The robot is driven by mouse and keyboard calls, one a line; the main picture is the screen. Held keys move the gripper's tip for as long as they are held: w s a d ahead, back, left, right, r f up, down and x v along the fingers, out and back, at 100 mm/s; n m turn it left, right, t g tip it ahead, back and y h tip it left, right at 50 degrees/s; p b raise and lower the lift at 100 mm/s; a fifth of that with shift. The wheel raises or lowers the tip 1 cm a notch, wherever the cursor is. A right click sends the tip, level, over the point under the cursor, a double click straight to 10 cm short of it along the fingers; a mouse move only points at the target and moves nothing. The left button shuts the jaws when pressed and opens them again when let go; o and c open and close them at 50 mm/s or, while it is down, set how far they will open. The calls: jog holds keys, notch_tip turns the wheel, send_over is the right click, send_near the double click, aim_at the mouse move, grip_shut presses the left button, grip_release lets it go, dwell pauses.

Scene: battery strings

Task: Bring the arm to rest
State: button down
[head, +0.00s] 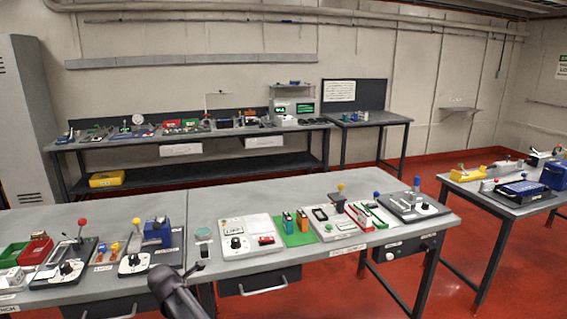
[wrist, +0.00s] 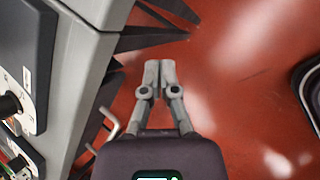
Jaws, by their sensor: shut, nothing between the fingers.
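My gripper (wrist: 158,75) shows in the wrist view with its two fingers together and nothing between them. It points down past the table's front edge, over the red floor (wrist: 240,50). In the head view part of my arm rises at the bottom centre, in front of the near workbench (head: 130,195). The fingertips cannot be made out in the head view.
The near bench carries several devices, among them a white meter box (head: 247,238) and a green tray (head: 294,232). A drawer handle (head: 262,287) juts from its front. A side table (head: 500,207) stands at right. Red floor lies free between.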

jog(key=s+d+r+m+g+h+p, duration=0.15)
jog(key=d+m, duration=0.55)
jog(key=d, duration=0.8)
jog(key=s+d+m+g+p, duration=0.15)
jog(key=d+m, duration=0.55)
jog(key=d, duration=0.8)
jog(key=s+d+r+m+g+y+p, duration=0.1)
jog(key=s+d+m, duration=0.4)
jog(key=d+m, duration=0.2)
jog(key=s+d+r+m+g+p, duration=0.1)
jog(key=s+d+m+g+p, duration=0.1)
jog(key=s+d+m, duration=0.4)
jog(key=d, duration=0.5)
jog(key=shift+s+d+m+y, duration=0.2)
jog(key=shift+d+m+y, duration=0.05)
jog(key=shift+m+y, duration=0.15)
jog(key=shift+r, duration=0.1)
